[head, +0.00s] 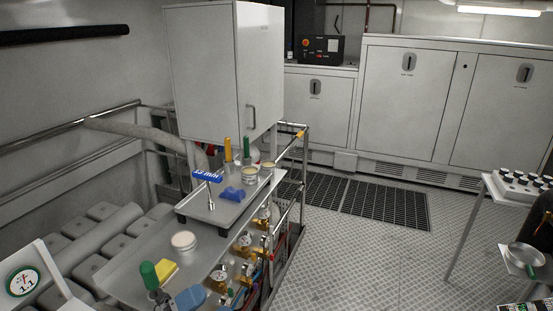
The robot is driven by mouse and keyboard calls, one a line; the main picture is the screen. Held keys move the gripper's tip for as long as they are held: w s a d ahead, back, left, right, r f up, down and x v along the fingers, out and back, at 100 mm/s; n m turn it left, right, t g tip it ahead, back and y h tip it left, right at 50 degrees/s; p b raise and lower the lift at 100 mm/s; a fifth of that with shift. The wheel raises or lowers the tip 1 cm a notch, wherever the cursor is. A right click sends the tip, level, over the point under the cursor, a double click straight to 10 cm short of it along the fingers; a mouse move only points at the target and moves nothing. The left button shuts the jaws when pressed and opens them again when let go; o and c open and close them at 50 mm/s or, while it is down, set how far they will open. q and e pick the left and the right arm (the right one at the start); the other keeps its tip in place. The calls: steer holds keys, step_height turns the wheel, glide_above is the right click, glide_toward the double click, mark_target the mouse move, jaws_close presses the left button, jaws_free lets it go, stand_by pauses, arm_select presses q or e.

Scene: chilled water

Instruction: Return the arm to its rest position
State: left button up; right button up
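Neither of my grippers shows in the head view, and I cannot make out any part of my arms for certain. What the grippers hold, if anything, cannot be seen. In front of me at the left stands a metal bench with a raised grey tray (225,212). On the tray are a blue-headed upright tool or sign (206,176), a blue lump-shaped object (233,194), small round tins (250,175) and yellow and green handles (246,147).
Brass valves (243,243) line the bench's right side beside a rail. A lower shelf (130,271) holds a tin (183,242) and a yellow block (166,272). A white cabinet (205,75) stands behind. A side table (490,215) is at right. The middle floor (370,255) is clear.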

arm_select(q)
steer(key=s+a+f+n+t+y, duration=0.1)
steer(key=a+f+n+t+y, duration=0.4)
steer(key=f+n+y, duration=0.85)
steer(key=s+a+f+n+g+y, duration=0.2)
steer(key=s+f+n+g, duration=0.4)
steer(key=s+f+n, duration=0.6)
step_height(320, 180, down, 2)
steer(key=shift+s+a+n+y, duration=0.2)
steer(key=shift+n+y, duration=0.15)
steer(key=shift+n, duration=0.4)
